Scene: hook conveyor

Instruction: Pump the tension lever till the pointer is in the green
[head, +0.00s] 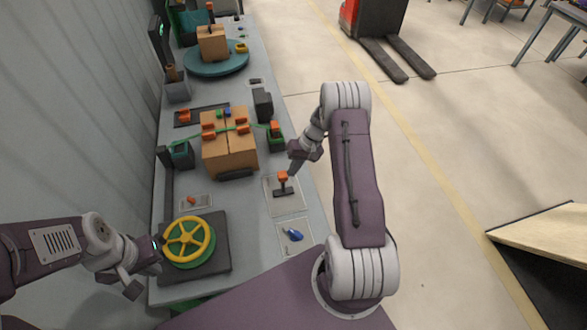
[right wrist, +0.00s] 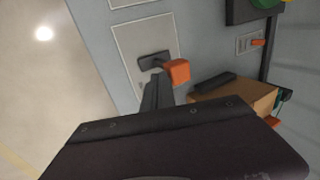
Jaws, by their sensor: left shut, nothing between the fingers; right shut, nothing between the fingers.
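A lever with an orange knob (head: 282,176) stands on a black base on a pale plate (head: 287,205) at the table's right side. In the right wrist view, its orange knob (right wrist: 178,71) is just beyond my fingertips. My right gripper (head: 292,171) is shut and empty, close above and beside the knob; I cannot tell if they touch. The closed fingers also show in the right wrist view (right wrist: 156,88). My left gripper (head: 158,242) is shut and empty by the left rim of a yellow handwheel (head: 188,226). I cannot make out a pointer or green zone.
A blue-handled item (head: 293,236) lies in front of the lever. Open floor is to the right.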

